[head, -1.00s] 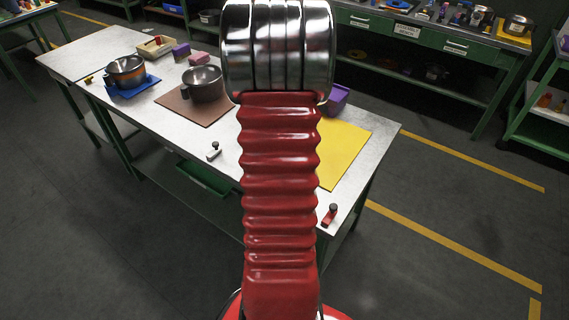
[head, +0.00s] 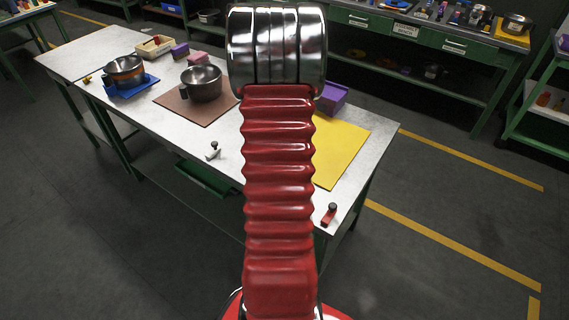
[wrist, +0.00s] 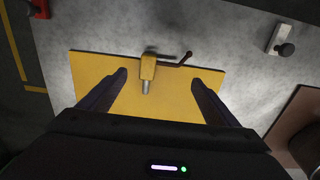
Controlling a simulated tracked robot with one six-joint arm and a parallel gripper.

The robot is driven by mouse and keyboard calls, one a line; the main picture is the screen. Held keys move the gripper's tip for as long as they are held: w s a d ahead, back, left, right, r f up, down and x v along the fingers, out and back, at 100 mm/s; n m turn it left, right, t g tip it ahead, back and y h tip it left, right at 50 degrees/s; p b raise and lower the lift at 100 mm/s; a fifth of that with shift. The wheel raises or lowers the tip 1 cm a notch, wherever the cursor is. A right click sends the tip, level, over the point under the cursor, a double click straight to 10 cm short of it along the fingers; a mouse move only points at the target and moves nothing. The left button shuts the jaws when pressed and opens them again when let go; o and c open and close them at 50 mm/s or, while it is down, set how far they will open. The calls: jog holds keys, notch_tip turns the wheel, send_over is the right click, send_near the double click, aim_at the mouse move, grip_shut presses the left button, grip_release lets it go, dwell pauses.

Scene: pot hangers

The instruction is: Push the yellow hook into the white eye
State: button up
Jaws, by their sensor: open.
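The yellow hook (wrist: 148,68) shows in the wrist view as a yellow block with a grey metal end and a thin dark red rod reaching right. It is over the yellow mat's edge. My gripper (wrist: 159,77) is open, its two dark fingers apart on either side of the yellow block in the picture, touching nothing that I can see. A small white piece with a dark knob, likely the white eye (head: 213,151), is on the table left of my arm; it also shows at the wrist view's upper right (wrist: 279,37). In the head view my arm hides the gripper and hook.
The yellow mat (head: 343,150) lies right of my arm, with a purple block (head: 332,98) behind it. A red piece (head: 329,214) sits near the table's right corner. A pot (head: 201,83) stands on a brown mat, and another pot (head: 125,71) on a blue base.

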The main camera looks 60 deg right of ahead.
jog(key=shift+f, duration=0.1)
jog(key=shift+a+f, duration=0.2)
jog(key=shift+f, duration=2.3)
jog(key=shift+c, duration=0.4)
jog(key=shift+w, duration=0.1)
jog(key=c, duration=1.1)
